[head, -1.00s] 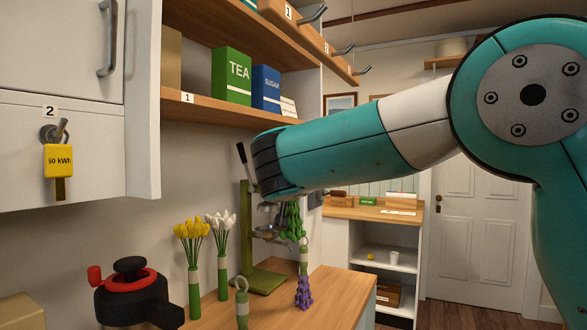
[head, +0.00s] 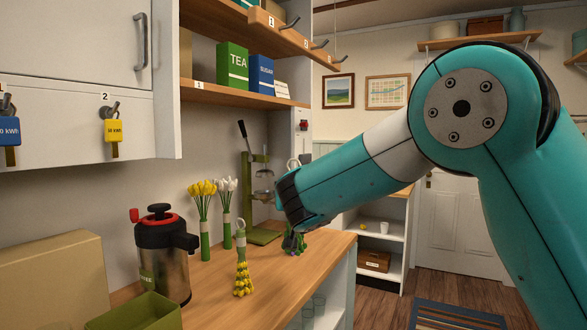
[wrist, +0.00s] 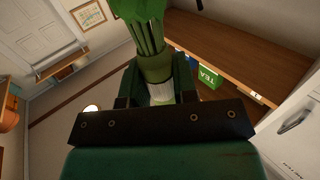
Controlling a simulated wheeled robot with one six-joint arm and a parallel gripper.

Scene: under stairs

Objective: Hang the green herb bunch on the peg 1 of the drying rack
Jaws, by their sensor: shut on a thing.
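The green herb bunch (wrist: 150,58), with green stems in an olive band, is between my gripper's fingers (wrist: 158,92) in the wrist view. My gripper is shut on it. The drying rack is a wooden rail (head: 345,58) at the top with dark pegs. Peg 1 (head: 290,23), beside the label 1, is the nearest and looks empty. My gripper is well below it.
A shelf with a green tea box (head: 232,66) and a blue sugar box (head: 262,76) lies below the rail.

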